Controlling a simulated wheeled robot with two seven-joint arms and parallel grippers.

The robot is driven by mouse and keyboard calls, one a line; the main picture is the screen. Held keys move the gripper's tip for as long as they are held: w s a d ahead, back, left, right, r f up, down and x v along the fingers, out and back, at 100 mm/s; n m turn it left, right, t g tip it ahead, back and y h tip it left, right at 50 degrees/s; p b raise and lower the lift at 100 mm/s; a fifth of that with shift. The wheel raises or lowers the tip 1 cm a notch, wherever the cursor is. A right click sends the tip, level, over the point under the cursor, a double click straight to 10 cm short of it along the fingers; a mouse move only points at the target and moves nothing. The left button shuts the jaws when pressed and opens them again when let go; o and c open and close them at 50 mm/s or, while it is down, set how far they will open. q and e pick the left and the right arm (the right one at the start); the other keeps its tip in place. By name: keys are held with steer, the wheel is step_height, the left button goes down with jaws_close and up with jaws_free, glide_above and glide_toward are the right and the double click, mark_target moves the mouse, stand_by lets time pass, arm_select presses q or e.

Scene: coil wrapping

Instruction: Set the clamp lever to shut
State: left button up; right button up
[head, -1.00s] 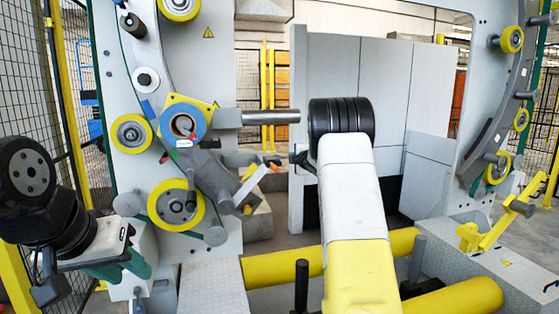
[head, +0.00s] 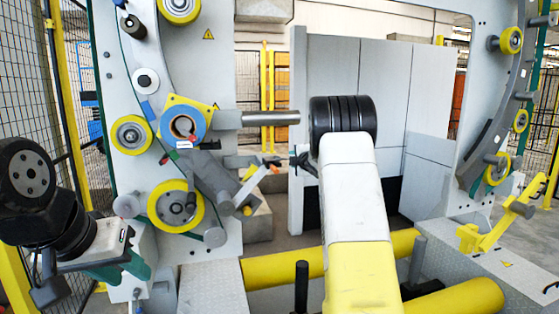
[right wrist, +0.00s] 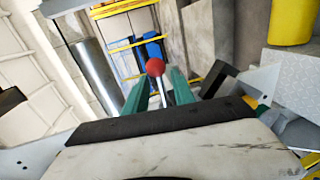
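The clamp lever is a pale rod with a red ball knob (right wrist: 155,67) in the right wrist view. My right gripper (right wrist: 159,88) has its two green fingers apart, with the rod showing between them and room on both sides. I cannot tell whether a finger touches the rod. In the head view my right arm hides most of this gripper; a small red-orange piece (head: 275,169) shows just left of it, possibly the knob. My left gripper (head: 122,268) hangs at the lower left, its green fingers apart and empty, far from the lever.
A blue hub (head: 183,124) on a yellow plate sits on the grey machine frame, with yellow rollers (head: 176,206) around it. A metal bar (head: 270,118) sticks out above the right gripper. Yellow tubes (head: 286,270) lie below. Mesh fencing stands at the left.

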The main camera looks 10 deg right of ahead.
steer(key=s+r, duration=0.1)
steer(key=s, duration=0.6)
steer(key=shift+d+r, duration=0.15)
steer(key=shift+d, duration=0.05)
steer(key=shift+r, duration=0.1)
steer(key=s+a+r+m+g+h, duration=0.1)
steer(key=s+a+r+m+g, duration=0.1)
steer(key=s+m, duration=0.55)
steer(key=s+a+r+m+g+h, duration=0.15)
steer(key=s+m, duration=0.25)
steer(key=s, duration=0.7)
steer(key=s+a+f+m+g+y, duration=0.1)
steer(key=s+a, duration=0.3)
steer(key=s, duration=0.5)
steer(key=s+a+f+m+g+y, duration=0.1)
steer(key=s+a+f+m+g, duration=0.2)
steer(key=s, duration=0.7)
steer(key=s+a+f+m+g+y, duration=0.2)
steer(key=s+a, duration=0.4)
steer(key=s, duration=0.3)
steer(key=shift+s+f, duration=0.35)
steer(key=shift+f, duration=0.2)
